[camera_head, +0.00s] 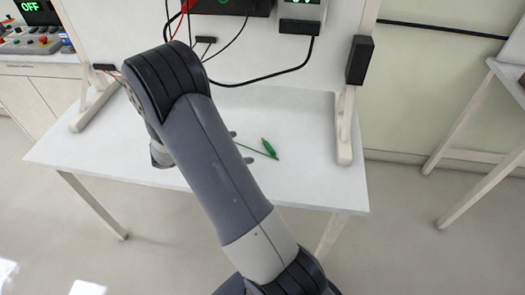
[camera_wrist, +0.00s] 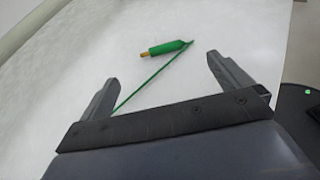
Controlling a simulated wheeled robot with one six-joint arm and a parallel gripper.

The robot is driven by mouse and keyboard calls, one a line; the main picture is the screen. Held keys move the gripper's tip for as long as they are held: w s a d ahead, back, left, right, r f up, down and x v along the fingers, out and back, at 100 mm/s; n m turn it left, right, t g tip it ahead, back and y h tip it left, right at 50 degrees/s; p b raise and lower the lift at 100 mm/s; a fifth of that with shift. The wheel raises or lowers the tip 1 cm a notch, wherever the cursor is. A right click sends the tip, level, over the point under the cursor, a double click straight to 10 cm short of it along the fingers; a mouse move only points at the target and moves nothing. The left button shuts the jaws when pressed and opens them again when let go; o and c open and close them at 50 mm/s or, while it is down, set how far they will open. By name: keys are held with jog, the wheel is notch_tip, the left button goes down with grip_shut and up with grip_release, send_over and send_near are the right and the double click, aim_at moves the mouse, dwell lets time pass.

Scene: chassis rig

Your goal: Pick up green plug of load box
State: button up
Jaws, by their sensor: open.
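A green plug (camera_head: 269,148) with a tan tip and a thin green cable lies on the white table (camera_head: 305,185). In the wrist view the plug (camera_wrist: 168,48) lies ahead of my gripper (camera_wrist: 160,80), beyond the fingertips and nearer the right finger. The cable runs from the plug's right end down toward the left finger. My gripper is open with nothing held between its fingers. In the head view my arm hides most of the gripper; small finger parts show beside the cable. The load box cannot be made out for certain.
A white upright panel (camera_head: 330,50) stands on the table behind the plug, on wooden legs. Black devices (camera_head: 230,6) with red and black cables are mounted on it. A control bench (camera_head: 30,45) is at left, another table at right. The tabletop around the plug is clear.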

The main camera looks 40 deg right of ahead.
aim_at(266, 146)
jog(key=x, duration=0.4)
jog(key=shift+s+d+f, duration=0.1)
jog(key=shift+d, duration=0.05)
jog(key=x, duration=0.5)
jog(key=shift+f, duration=0.3)
jog(key=c, duration=1.1)
